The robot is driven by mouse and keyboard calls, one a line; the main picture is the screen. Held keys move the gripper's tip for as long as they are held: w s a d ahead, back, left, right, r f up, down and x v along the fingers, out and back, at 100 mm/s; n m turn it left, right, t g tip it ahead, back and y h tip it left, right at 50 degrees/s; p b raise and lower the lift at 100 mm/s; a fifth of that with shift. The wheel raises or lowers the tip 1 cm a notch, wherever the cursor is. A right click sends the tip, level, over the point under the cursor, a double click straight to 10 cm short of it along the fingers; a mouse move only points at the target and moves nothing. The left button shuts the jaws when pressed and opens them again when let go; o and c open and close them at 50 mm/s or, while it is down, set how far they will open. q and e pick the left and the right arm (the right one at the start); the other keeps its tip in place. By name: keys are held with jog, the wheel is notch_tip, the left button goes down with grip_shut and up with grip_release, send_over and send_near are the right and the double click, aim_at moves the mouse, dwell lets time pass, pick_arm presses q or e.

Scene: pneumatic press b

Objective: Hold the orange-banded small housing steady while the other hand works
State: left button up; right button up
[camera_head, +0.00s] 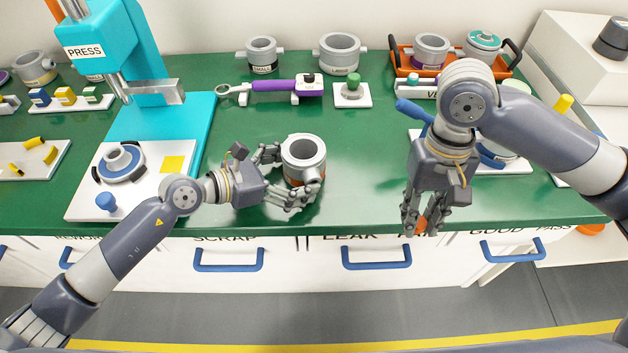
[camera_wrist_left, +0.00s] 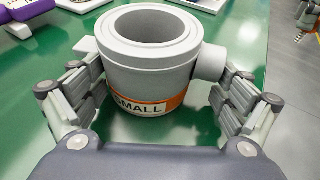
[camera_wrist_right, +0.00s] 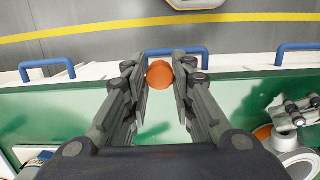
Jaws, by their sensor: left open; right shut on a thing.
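The small housing (camera_head: 303,152) is a grey ring-shaped body with an orange band. It stands upright on the green bench near the front edge. In the left wrist view the housing (camera_wrist_left: 150,65) shows "SMALL" on its band and a side stub. My left gripper (camera_head: 283,178) is open, with its fingers on either side of the housing; gaps show between fingers and wall. My right gripper (camera_head: 412,222) points down near the bench's front edge, shut on a small orange object (camera_wrist_right: 161,75), which shows between its fingertips. Most of that object is hidden in the head view.
A teal press (camera_head: 150,110) stands at left, with a white fixture plate (camera_head: 85,200) before it. A purple-handled wrench (camera_head: 270,87) and a green-knobbed block (camera_head: 352,93) lie behind the housing. An orange tray (camera_head: 400,68) holds housings at back right. Drawers with blue handles (camera_head: 228,266) line the front.

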pick_arm(q)
jog(key=o, duration=0.9)
jog(key=shift+f, duration=0.1)
jog(key=shift+c, duration=0.2)
jog(key=v, duration=1.2)
jog(key=shift+a, duration=0.1)
pick_arm(e)
jog(key=shift+f, duration=0.1)
